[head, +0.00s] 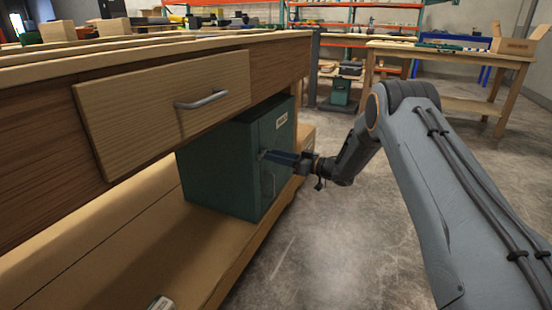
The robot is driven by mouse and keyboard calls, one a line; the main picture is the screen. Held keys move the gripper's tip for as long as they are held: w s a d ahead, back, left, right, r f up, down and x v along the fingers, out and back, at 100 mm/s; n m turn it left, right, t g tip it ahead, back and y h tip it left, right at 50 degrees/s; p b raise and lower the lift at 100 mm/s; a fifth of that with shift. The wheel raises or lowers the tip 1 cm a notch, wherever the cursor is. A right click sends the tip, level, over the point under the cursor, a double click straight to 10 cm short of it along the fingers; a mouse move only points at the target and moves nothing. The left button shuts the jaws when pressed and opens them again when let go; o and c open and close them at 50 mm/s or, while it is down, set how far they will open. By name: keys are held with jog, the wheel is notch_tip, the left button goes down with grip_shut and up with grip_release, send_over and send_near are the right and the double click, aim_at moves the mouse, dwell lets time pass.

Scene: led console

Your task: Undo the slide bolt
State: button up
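A dark green metal cabinet (222,172) stands on the lower shelf of the wooden workbench. Its door faces right and carries a small pale label (281,121) and a grey handle (268,186). My gripper (268,156) is at the door, by its upper left part, below the label. The fingers point left and look close to or touching the door front. The slide bolt is not clearly visible; a small light piece shows at the fingertips, and the fingers cover that area. The gap between the fingers is too small to make out.
A wooden drawer (165,105) with a grey handle juts out above and left of the cabinet. The bench's lower shelf (130,262) runs under it. The concrete floor (330,245) to the right is clear. Another table (450,52) stands behind.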

grip_shut()
jog(key=w+b, duration=0.1)
jog(key=w+d+b, duration=0.1)
jog(key=w, duration=0.1)
dwell(0.6)
grip_release()
jog(key=p, duration=0.2)
send_near(266, 149)
jog(key=v, duration=0.3)
jog(key=shift+d, duration=0.25)
